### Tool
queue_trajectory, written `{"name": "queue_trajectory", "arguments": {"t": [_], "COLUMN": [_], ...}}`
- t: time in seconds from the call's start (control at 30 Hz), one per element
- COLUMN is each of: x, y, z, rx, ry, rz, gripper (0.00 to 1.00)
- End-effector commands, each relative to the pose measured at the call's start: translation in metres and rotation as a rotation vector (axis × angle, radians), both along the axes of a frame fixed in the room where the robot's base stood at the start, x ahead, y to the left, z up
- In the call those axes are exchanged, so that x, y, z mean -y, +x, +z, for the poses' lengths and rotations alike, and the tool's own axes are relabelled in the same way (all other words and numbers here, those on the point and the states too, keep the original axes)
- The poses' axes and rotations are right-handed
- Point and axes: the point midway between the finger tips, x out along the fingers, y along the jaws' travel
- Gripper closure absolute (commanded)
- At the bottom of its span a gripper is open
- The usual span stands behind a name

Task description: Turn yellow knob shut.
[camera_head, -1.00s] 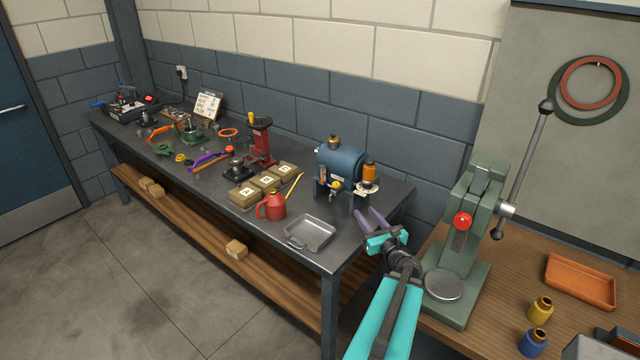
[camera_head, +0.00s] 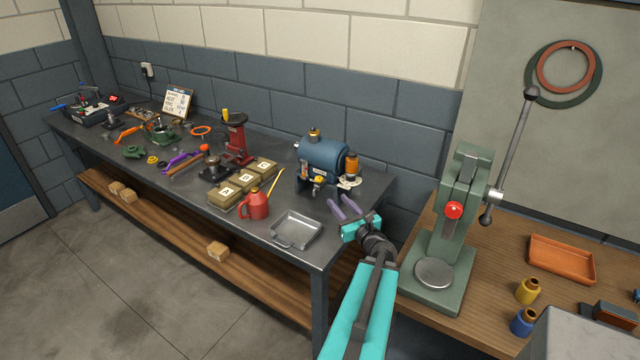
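A blue tank (camera_head: 325,158) stands at the right end of the dark metal bench (camera_head: 215,226). A small yellow knob (camera_head: 319,180) sits low on its front. Another brass-yellow fitting (camera_head: 314,134) is on top of the tank. My gripper (camera_head: 346,207) has purple fingers and a teal body. It is in front of and to the lower right of the tank, apart from the knob. Its fingers are spread, with nothing between them that I can see.
An orange-capped part (camera_head: 351,166) stands at the tank's right. A grey metal tray (camera_head: 296,231), a red can (camera_head: 254,204) and labelled boxes (camera_head: 243,179) lie left of my gripper. A green lever press (camera_head: 445,240) stands close on the right, on a wooden bench (camera_head: 492,275).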

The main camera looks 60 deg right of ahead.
Motion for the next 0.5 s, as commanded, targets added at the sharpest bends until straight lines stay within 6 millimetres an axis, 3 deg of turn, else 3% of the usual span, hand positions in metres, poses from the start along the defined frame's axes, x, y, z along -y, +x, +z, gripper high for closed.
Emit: {"name": "queue_trajectory", "arguments": {"t": [0.5], "x": [0.0039], "y": [0.0066], "z": [-0.0039], "rx": [-0.002], "ry": [0.000], "rz": [0.008], "gripper": [0.68]}}
